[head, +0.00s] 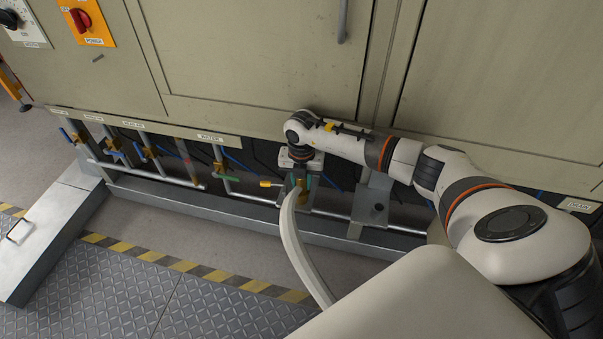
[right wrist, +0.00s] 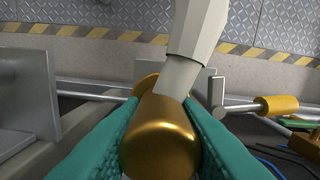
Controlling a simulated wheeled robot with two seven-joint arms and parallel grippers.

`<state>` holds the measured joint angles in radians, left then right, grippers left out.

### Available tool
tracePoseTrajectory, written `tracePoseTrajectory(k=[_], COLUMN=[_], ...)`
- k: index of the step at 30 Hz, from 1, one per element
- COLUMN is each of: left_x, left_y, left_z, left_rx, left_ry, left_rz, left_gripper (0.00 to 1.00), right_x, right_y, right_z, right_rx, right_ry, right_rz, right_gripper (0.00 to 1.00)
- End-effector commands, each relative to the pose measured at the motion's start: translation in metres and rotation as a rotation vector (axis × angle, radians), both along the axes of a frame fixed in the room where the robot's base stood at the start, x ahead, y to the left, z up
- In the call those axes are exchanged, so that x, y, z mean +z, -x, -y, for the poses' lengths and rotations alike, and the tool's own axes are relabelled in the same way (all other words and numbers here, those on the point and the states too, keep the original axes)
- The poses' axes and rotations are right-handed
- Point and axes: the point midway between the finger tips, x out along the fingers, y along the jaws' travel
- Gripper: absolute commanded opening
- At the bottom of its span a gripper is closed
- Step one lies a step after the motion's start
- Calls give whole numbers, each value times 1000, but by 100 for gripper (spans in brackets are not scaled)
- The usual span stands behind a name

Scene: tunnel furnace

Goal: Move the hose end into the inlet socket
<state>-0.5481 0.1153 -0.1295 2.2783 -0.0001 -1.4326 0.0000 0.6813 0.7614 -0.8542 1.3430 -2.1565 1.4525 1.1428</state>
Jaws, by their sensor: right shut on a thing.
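The pale hose (head: 293,240) curves up from the floor side to the pipe row under the furnace cabinet. My right gripper (head: 297,182) is at its upper end. In the right wrist view the teal fingers of my right gripper (right wrist: 160,145) are closed on the brass hose end (right wrist: 160,135), with the pale hose (right wrist: 197,28) rising behind it. Another brass part (right wrist: 146,83), perhaps the inlet socket, shows partly behind the hose end. I cannot tell whether the two are joined. My left gripper is out of view.
The cabinet (head: 260,60) stands directly above and behind the pipes. A steel bracket (head: 370,205) stands to the right. Tread-plate floor (head: 130,290) lies in front.

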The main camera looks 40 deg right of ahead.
Motion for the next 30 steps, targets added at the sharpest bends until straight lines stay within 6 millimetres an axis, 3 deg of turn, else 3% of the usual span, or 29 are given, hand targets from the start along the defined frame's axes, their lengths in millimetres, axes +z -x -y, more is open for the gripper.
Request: tracePoseTrajectory(k=[10, 11, 15, 30], left_x=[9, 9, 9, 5], left_y=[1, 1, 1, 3], left_z=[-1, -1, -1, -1], left_rx=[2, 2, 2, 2], left_ry=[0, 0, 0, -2], left_rz=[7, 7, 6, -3], left_gripper=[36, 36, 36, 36], right_x=[-3, -3, -3, -3], right_y=[0, 0, 0, 0], right_z=[0, 0, 0, 0], right_rx=[0, 0, 0, 0], right_ry=[-1, -1, -1, 0], right_rz=[1, 1, 1, 0], right_gripper=[0, 33, 54, 54])
